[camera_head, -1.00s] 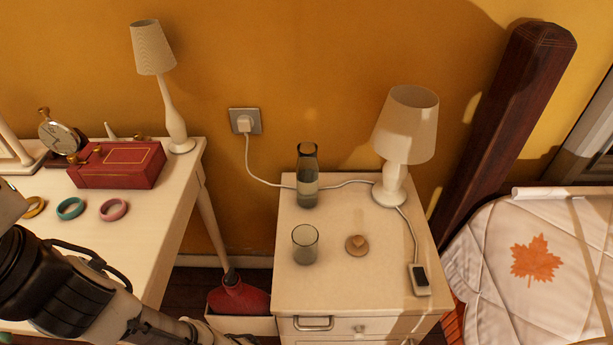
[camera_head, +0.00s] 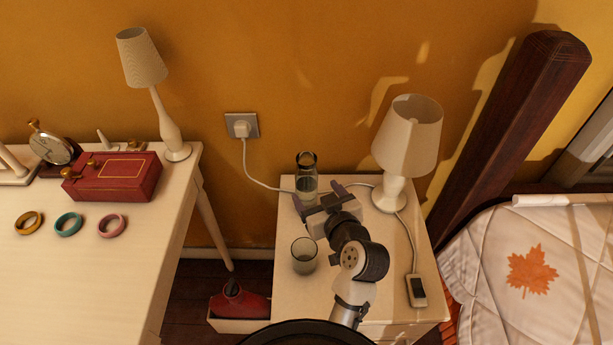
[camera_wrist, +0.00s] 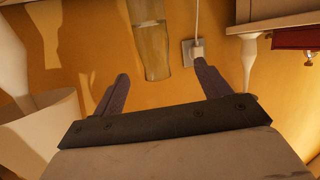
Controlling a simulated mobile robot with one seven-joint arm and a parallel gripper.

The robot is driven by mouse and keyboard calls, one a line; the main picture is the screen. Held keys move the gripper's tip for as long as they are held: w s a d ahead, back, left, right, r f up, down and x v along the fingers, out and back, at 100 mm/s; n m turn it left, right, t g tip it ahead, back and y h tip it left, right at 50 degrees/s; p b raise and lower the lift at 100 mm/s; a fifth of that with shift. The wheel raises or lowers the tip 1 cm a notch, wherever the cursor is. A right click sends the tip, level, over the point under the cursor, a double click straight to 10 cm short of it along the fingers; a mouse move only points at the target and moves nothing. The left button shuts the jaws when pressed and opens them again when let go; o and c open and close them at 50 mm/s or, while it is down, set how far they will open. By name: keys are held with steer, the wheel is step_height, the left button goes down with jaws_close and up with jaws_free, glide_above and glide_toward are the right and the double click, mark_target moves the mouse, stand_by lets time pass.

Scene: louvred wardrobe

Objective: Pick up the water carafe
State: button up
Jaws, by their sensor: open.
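The water carafe (camera_head: 306,178) is a clear glass vessel with water in it, upright at the back left of the white nightstand (camera_head: 285,302). My gripper (camera_head: 318,197) is open, just in front of the carafe and a little to its right in the head view. In the wrist view the carafe (camera_wrist: 152,45) shows beyond and between the two fingertips of my gripper (camera_wrist: 160,82), nothing held between them. Whether a finger touches the glass I cannot tell.
A drinking glass (camera_head: 304,256) stands close to my arm on its left.

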mark_target(311, 188)
step_height(311, 188, down, 3)
steer(key=s+d+g, duration=0.1)
steer(key=s+d, duration=0.1)
steer(key=p+x, duration=0.1)
steer(key=x, duration=0.7)
steer(key=shift+d+p, duration=0.1)
steer(key=shift+p, duration=0.3)
steer(key=x, duration=0.1)
steer(key=p+x, duration=0.1)
steer(key=x, duration=0.1)
steer(key=p+x, duration=0.1)
steer(key=shift+w+r, duration=0.25)
steer(key=shift+w, duration=0.2)
steer(key=shift+w+a+f, duration=0.2)
steer(key=shift+w+a, duration=0.05)
steer(key=shift+w, duration=0.05)
steer(key=shift+c, duration=0.4)
steer(key=c, duration=1.2)
steer(key=shift+m, duration=0.3)
steer(key=shift+c, duration=0.6)
